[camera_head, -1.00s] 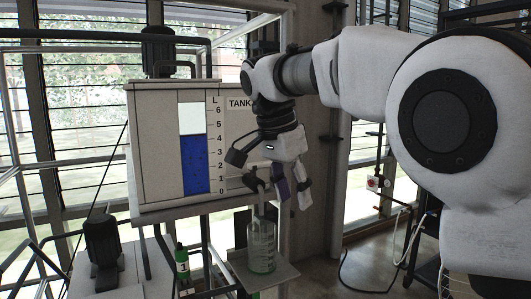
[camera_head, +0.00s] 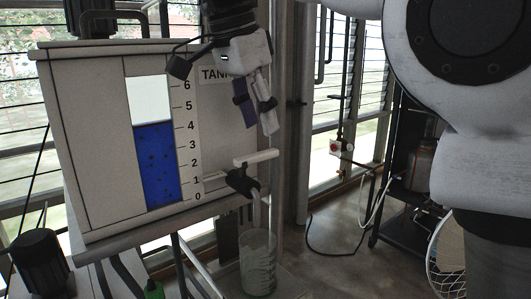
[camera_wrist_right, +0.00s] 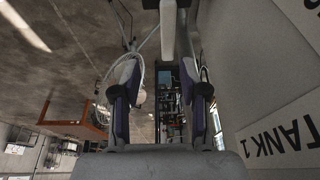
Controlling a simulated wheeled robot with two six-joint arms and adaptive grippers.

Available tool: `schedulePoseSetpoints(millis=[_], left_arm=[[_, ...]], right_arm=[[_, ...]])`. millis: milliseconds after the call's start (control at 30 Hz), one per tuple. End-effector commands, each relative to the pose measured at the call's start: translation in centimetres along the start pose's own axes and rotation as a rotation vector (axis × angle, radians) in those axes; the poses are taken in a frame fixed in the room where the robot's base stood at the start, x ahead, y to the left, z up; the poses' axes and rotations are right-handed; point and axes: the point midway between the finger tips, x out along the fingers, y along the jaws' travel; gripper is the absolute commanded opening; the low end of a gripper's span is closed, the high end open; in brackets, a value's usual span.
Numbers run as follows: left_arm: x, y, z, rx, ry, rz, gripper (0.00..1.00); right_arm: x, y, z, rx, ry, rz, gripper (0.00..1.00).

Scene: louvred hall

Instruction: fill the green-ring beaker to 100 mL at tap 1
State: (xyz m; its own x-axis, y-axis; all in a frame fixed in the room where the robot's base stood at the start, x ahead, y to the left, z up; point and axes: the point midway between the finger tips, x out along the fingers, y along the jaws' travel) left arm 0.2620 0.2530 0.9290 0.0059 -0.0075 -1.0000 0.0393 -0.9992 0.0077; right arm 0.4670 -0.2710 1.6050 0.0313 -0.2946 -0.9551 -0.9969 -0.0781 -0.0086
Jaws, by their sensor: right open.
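The beaker (camera_head: 258,268) stands upright below the tap, clear glass with a faint green tint near its base; its fill level cannot be read. The black tap (camera_head: 243,182) on the tank front has a white lever (camera_head: 256,158) lying sideways. A pale streak, seemingly water, runs from the spout toward the beaker. My right gripper (camera_head: 256,118) is open and empty, above the lever and apart from it. The right wrist view shows its spread fingers (camera_wrist_right: 160,112) and a white bar at the top, probably the lever. My left gripper is not in view.
The tank (camera_head: 90,140) has a gauge (camera_head: 158,165) with blue at about 4 L. The beaker stands on a small shelf (camera_head: 295,286). A green-capped bottle (camera_head: 153,290) is at lower left.

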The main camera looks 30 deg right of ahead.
Motion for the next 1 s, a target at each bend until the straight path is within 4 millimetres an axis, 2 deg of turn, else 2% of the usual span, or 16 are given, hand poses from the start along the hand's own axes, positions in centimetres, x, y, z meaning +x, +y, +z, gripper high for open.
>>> schedulePoseSetpoints(millis=[33,167,367,467,733,1000], left_arm=[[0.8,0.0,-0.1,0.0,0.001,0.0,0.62],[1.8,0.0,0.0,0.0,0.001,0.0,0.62],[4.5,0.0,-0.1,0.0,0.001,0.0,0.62],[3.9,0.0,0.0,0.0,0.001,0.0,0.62],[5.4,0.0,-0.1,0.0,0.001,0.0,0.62],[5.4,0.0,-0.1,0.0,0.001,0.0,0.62]], right_arm=[[1.2,0.0,0.1,0.0,-0.001,0.003,0.44],[3.1,0.0,0.1,0.0,-0.001,0.003,0.44],[6.1,0.0,0.2,0.0,0.0,0.001,0.44],[5.5,0.0,0.0,0.0,0.0,0.001,0.44],[7.2,0.0,0.1,-0.001,-0.001,0.001,0.44],[7.2,0.0,0.0,-0.001,0.0,0.001,0.44]])
